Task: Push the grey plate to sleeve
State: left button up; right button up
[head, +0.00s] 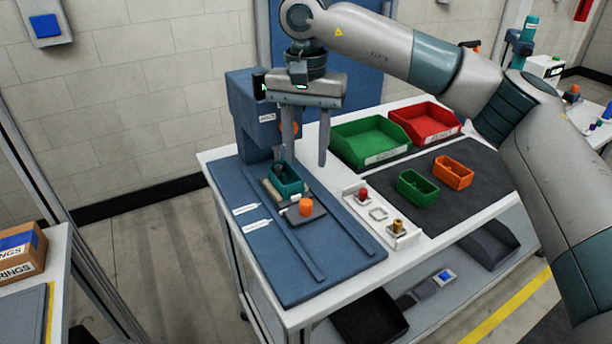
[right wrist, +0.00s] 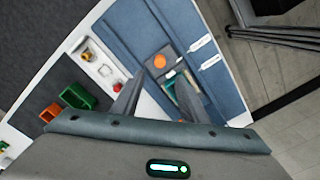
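The grey plate (head: 294,217) lies on the blue slide board (head: 300,271) between two rails, and an orange knob (head: 306,206) stands up from it. Just behind it, a teal open box (head: 287,179) sits on a beige base. My right gripper (head: 305,161) hangs above the teal box with its fingers spread and nothing between them. In the right wrist view, the knob (right wrist: 159,61) shows just beyond the fingertips (right wrist: 164,75), and a finger partly hides the teal box. My left gripper is not in view. I cannot tell which part is the sleeve.
A blue upright housing (head: 246,118) stands at the far end of the board. To the right are a white fixture strip (head: 382,216) with red and brass knobs, small green (head: 417,188) and orange boxes (head: 454,172), and larger green (head: 370,142) and red bins (head: 428,122).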

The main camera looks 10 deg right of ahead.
notch_tip(320, 180, up, 5)
jog(key=shift+f, duration=0.1)
dwell(0.7)
